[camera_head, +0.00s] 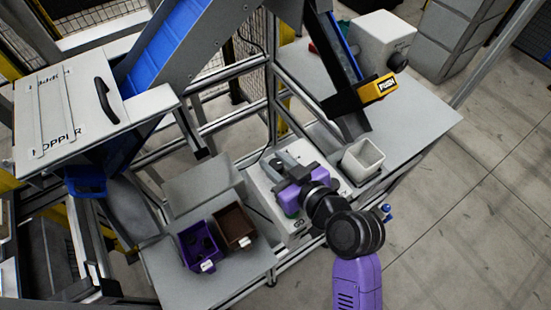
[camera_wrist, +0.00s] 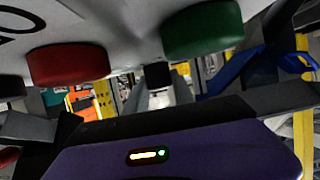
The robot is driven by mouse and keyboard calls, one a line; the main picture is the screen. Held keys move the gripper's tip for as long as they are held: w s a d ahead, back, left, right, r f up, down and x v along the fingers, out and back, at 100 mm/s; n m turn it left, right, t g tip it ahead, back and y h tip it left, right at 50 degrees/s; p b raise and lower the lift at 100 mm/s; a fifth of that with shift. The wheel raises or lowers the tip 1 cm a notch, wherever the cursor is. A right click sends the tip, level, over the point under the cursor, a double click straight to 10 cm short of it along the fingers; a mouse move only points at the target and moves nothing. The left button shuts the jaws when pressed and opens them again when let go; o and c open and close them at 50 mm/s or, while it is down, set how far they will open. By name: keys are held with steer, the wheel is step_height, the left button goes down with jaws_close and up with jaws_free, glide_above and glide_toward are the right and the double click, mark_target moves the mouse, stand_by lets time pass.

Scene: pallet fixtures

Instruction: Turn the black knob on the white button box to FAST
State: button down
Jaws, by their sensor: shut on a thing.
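The white button box (camera_head: 259,180) lies on the bench in the middle of the head view, partly under my gripper (camera_head: 283,165). In the wrist view its white face (camera_wrist: 125,25) fills the top, with a red button (camera_wrist: 68,62) and a green button (camera_wrist: 203,30) standing out from it. A dark piece (camera_wrist: 10,87) shows at the left edge beside the red button; I cannot tell what it is. My gripper is shut at the box, apparently on the black knob.
A white bin (camera_head: 362,160) stands close to the right of the gripper. A purple bin (camera_head: 200,246) and a brown bin (camera_head: 234,226) stand at lower left. A chute with a yellow label (camera_head: 379,88) and a white machine (camera_head: 384,42) are behind. The floor at right is clear.

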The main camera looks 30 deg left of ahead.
steer(key=m+t+h+p, duration=0.2)
steer(key=m+t+p, duration=0.1)
steer(key=m, duration=0.1)
steer(key=shift+r+t+h, duration=0.15)
steer(key=shift+t+h, duration=0.25)
steer(key=m+t+h, duration=0.1)
steer(key=m+t+h+b, duration=0.1)
steer(key=m+h, duration=0.1)
steer(key=shift+a+f, duration=0.1)
steer(key=shift+f, duration=0.1)
steer(key=m+t+h+b, duration=0.1)
steer(key=m+h+b, duration=0.2)
steer(key=h+b, duration=0.1)
steer(key=shift+f+m+b, duration=0.15)
steer(key=shift+m+b, duration=0.25)
steer(key=shift+b, duration=0.2)
steer(key=m+h+b, duration=0.5)
steer(key=h, duration=0.1)
steer(key=shift+h, duration=0.3)
steer(key=m+g+h+b, duration=0.2)
steer(key=m+h, duration=0.1)
steer(key=shift+m, duration=0.3)
steer(key=shift+r+m+g+h, duration=0.2)
steer(key=shift+m+g+h, duration=0.6)
steer(key=shift+m+h, duration=0.15)
steer(key=shift+d+f+p, duration=0.15)
steer(key=shift+d+p, duration=0.05)
steer(key=shift+p, duration=0.1)
